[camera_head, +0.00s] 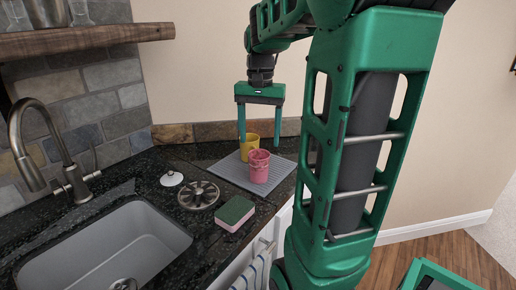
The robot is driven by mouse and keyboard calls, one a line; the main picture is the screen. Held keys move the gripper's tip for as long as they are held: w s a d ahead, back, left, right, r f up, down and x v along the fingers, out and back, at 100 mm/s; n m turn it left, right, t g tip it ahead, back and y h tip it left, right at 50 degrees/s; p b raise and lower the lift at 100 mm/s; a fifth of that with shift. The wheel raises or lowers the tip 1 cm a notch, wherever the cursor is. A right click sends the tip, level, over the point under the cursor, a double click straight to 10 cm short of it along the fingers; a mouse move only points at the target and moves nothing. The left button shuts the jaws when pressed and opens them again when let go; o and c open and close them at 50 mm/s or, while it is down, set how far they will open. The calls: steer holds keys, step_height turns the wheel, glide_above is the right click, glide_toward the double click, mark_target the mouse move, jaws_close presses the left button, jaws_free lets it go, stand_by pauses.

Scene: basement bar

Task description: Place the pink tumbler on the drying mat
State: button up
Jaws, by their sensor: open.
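The pink tumbler (259,168) stands upright on the grey ribbed drying mat (231,171) on the dark counter. A yellow tumbler (246,149) stands just behind it and to its left, partly hidden by it. My gripper (259,142) points down over the two tumblers, with its green fingers apart. The left finger passes in front of the yellow tumbler, and the right finger ends near the top right of the pink one. I cannot tell whether either finger touches a tumbler.
A dark slotted round rack (199,195), a white lidded knob (172,179) and a green-pink sponge (235,213) lie left of the mat. A sink (100,245) with a tall faucet (40,150) is at left. A wooden shelf (90,40) hangs above. A towel (250,272) hangs at the counter front.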

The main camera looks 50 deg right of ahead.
steer(key=s+a+f+n, duration=0.2)
steer(key=s+a+f, duration=0.3)
steer(key=s, duration=0.3)
steer(key=s+a+f+n, duration=0.3)
steer(key=s+a+f, duration=0.2)
steer(key=s, duration=0.3)
steer(key=shift+s+f+n, duration=0.15)
steer(key=shift+s+n, duration=0.15)
steer(key=shift+s, duration=0.1)
steer(key=shift+a, duration=0.1)
